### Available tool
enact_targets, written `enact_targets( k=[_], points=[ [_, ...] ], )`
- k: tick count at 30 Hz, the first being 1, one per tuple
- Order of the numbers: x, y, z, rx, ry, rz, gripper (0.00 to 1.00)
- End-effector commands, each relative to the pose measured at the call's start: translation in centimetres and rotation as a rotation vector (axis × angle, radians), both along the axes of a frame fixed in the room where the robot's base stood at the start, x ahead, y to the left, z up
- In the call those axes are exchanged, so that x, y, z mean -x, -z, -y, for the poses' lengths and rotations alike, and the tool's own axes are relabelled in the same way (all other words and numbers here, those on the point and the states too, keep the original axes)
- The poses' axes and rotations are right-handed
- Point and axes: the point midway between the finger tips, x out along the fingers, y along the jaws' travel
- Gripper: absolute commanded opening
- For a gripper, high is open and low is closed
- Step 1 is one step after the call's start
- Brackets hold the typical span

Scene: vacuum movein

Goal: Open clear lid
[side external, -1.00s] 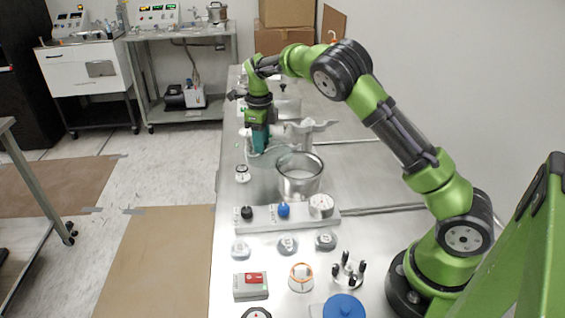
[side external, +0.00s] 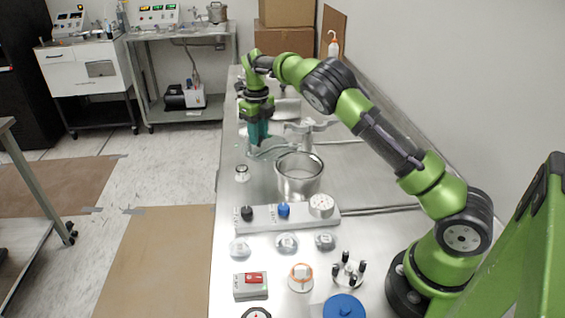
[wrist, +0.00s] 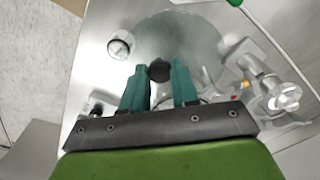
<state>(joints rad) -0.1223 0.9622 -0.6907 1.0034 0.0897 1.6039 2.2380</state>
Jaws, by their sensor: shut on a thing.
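The clear lid (wrist: 195,42) is a round see-through disc with a black knob (wrist: 160,70). My gripper (wrist: 159,78) is shut on the knob, with a teal finger on each side of it. In the side view my gripper (side external: 258,142) points down at the far side of the steel pot, and the lid (side external: 276,152) shows faintly beneath it. The steel pot (side external: 299,186) stands upright with its round mouth mostly uncovered. The lid is beyond and to the left of the mouth. Whether the lid touches the pot rim or table is hard to tell.
A small jar (side external: 242,173) stands left of the pot. A grey metal fixture (side external: 306,130) is close to the right of my gripper. A control strip with knobs (side external: 285,214) lies in front of the pot.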

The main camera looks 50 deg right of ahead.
Motion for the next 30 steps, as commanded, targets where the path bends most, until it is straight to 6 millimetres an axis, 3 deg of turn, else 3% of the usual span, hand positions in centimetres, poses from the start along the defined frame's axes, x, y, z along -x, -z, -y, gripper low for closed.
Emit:
enact_targets(
  k=[5,6,10,21,26,30],
  points=[
    [-0.1,-0.2,0.0,0.000,-0.003,0.006,0.00],
    [-0.1,-0.2,0.0,0.000,-0.003,0.006,0.35],
    [-0.1,-0.2,0.0,0.001,-0.003,0.004,0.55],
    [0.0,-0.7,0.0,0.000,-0.002,0.003,0.55],
    [-0.1,-3.2,0.0,0.001,-0.003,0.006,0.55],
    [-0.1,-6.4,0.1,0.002,-0.003,0.007,0.55]
  ],
)
